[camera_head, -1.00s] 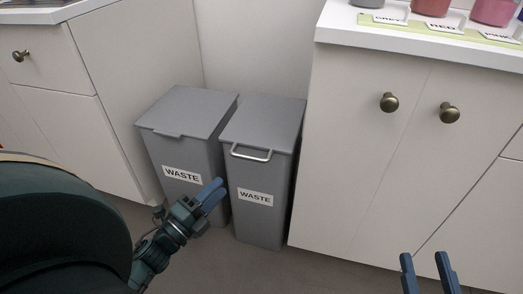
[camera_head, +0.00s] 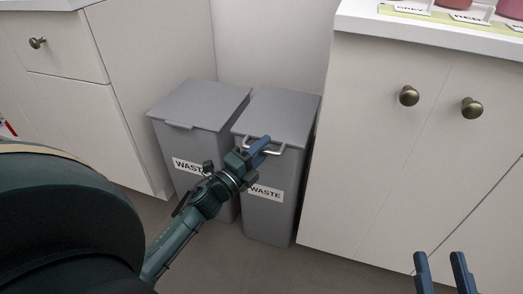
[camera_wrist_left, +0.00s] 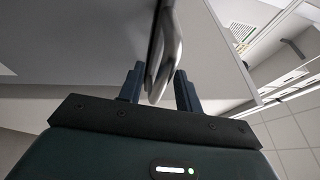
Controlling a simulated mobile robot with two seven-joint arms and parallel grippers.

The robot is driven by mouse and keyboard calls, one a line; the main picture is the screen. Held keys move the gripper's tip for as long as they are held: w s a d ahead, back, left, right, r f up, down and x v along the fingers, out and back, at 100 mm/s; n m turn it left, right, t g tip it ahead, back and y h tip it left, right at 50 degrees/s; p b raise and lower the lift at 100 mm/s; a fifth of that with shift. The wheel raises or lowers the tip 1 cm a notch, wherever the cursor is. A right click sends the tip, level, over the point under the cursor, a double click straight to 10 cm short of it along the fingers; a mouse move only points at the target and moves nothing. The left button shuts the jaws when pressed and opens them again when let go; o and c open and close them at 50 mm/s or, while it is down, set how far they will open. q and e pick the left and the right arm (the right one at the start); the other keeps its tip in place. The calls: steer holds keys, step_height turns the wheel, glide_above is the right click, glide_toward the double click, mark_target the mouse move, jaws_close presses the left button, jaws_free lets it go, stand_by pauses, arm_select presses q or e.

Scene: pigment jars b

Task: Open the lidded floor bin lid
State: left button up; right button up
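Two grey floor bins labelled WASTE stand side by side. The right bin (camera_head: 270,215) has a flat closed lid (camera_head: 282,112) with a metal bar handle (camera_head: 276,151) at its front edge. The left bin (camera_head: 172,146) has a closed lid (camera_head: 203,101) with a small front lip. My left gripper (camera_head: 262,145) is at the right bin's handle. In the left wrist view its fingers (camera_wrist_left: 160,84) are apart, with the handle (camera_wrist_left: 167,50) between them; contact is unclear. My right gripper (camera_head: 441,261) is open and empty at the lower right.
A white cabinet (camera_head: 370,170) with round knobs stands close on the right, with jars and labels on its counter. Another cabinet (camera_head: 135,70) stands on the left. A wall is behind the bins; bare floor (camera_head: 240,265) is in front.

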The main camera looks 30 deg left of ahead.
arm_select(q)
jaws_close()
stand_by(0.6)
